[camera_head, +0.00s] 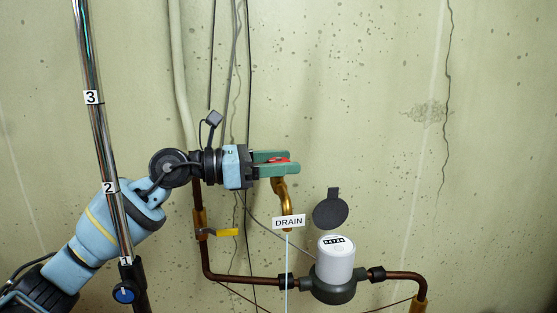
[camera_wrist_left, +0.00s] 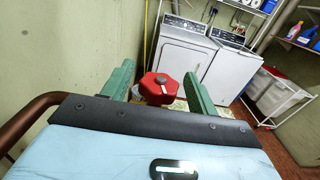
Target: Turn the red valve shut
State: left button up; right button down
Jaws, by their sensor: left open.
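The red valve (camera_head: 277,160) shows as a thin strip of red between the green fingers of my left gripper (camera_head: 278,163) in the head view. It sits above a brass spout, and the gripper hides most of it. In the left wrist view the red valve (camera_wrist_left: 160,86) is a rounded red handle with a grey centre. It lies between the two open fingers of my left gripper (camera_wrist_left: 160,82), with a visible gap on each side. My right gripper is not in view.
A white DRAIN tag (camera_head: 289,221) hangs by the brass spout (camera_head: 284,195). A yellow-handled lever (camera_head: 227,232) is on the copper pipe to the left. A white water meter (camera_head: 335,259) with a dark lid stands below right. Washing machines (camera_wrist_left: 183,52) stand farther off.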

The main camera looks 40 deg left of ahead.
pick_arm(q)
jog(key=c, duration=1)
jog(key=shift+m+g+h, duration=0.6)
jog(key=shift+h, duration=0.1)
jog(key=shift+m+g+h, duration=0.8)
jog(key=shift+g, duration=0.2)
jog(key=o, duration=1)
